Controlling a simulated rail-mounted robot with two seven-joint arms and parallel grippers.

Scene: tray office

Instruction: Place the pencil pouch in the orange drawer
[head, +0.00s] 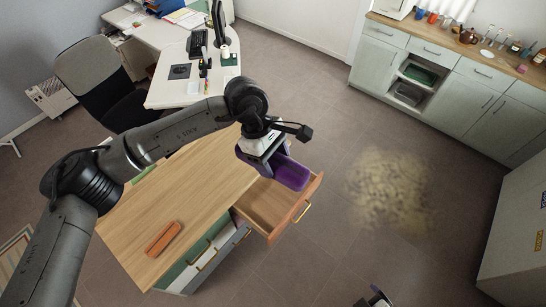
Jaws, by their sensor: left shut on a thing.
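My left gripper (271,166) is shut on a purple object, which looks like the pencil pouch (293,174). It holds the pouch over the far part of the open orange drawer (264,211). The drawer is pulled out of the wooden-topped cabinet and has an orange front with a brass handle (301,212). Its visible inside looks empty; the pouch and gripper hide the far part. From above, I cannot tell how high the pouch is over the drawer. Part of my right gripper (376,299) shows at the bottom edge, cut off, so its jaws are unclear.
An orange-brown oblong object (164,239) lies on the wooden top (140,225). More drawers with handles (207,258) sit beside the open one. A white desk (168,92) and black chair (92,75) stand behind. Grey-green cabinets (437,82) line the back right.

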